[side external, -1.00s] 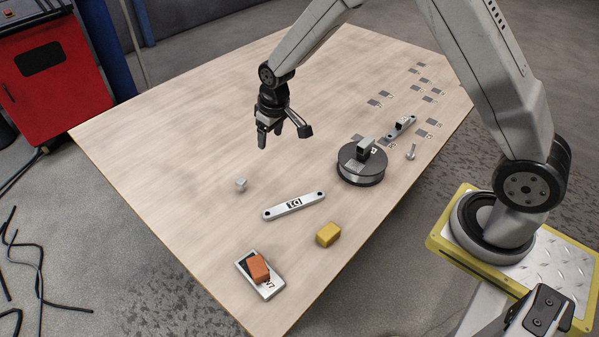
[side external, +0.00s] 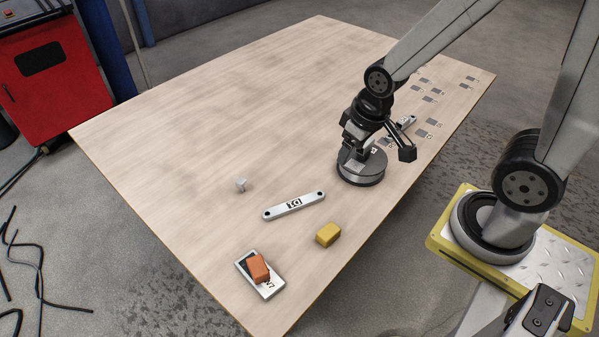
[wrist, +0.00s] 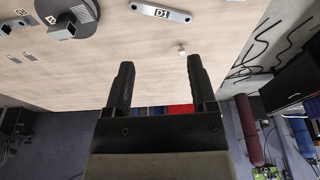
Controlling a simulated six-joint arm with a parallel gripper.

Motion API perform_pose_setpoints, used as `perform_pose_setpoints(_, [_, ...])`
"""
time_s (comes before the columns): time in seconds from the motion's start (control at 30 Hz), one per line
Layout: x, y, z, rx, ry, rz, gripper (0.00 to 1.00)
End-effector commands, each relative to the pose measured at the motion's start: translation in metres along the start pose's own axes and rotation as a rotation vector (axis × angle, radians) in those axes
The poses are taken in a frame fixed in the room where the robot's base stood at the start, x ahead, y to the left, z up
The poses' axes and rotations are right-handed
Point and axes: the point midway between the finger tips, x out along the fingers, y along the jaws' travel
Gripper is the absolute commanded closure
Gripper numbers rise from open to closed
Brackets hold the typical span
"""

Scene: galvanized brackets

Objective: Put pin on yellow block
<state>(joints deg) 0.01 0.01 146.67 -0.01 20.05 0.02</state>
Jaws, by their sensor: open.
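The yellow block (side external: 328,234) lies at the near right edge of the table, with its top bare. A small light-grey piece (side external: 241,185) stands alone left of centre; it also shows in the wrist view (wrist: 182,49), too small to tell its shape. The bolt-like metal pin seen earlier right of the round disc is hidden behind my gripper in the side view, and I cannot pick it out in the wrist view. My gripper (side external: 362,150) is over the disc in the side view. Its two fingers (wrist: 157,85) are apart with nothing between them.
The round grey disc (side external: 360,178) carries a block. A flat bracket marked D1 (side external: 294,206) lies mid-table. An orange block (side external: 258,268) sits on a pale plate (side external: 270,290). Another bracket (side external: 405,122) and dark squares lie at the right. The table's left and far parts are clear.

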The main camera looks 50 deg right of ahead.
Motion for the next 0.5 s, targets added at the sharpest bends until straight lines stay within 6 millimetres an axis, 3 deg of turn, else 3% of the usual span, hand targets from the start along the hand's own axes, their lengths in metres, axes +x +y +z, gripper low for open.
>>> perform_pose_setpoints(0.03, [-0.0002, 0.0001, 0.0008, 0.001, 0.000, 0.000, 0.27])
perform_pose_setpoints(0.07, [-0.0001, 0.0001, 0.0009, 0.001, 0.000, 0.000, 0.21])
perform_pose_setpoints(0.5, [0.0006, -0.0002, -0.0026, -0.001, 0.000, 0.000, 0.21])
